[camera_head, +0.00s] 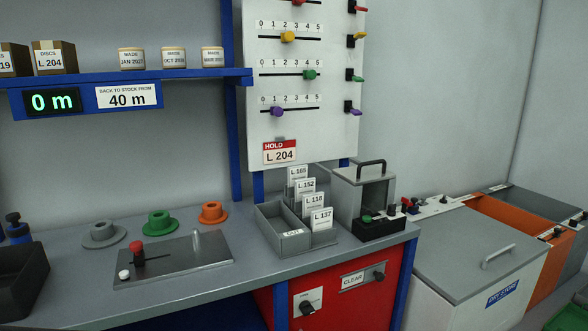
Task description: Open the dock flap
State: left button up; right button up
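No part carries a readable "dock flap" label, so I cannot tell for sure which part it is. A grey box (352,204) with a black handle (371,163) on top stands at the right end of the bench. Right of the bench, a white bin (452,290) marked "DRY STORE" has a grey lid (478,250) with a bar handle (498,256); the lid lies shut. Neither of my grippers is in view.
The grey bench (190,283) carries a card tray (281,231), a plate with a red knob (136,249), coloured spools (159,222) and a dark tray (22,280). A slider board (268,110) hangs above. An orange bin (530,262) stands beyond the white one.

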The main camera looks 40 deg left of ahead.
aim_at(366, 172)
jog(key=u, duration=0.9)
jog(key=k, duration=0.8)
jog(key=z, duration=0.5)
jog(key=i, duration=1.35)
jog(key=u, duration=1)
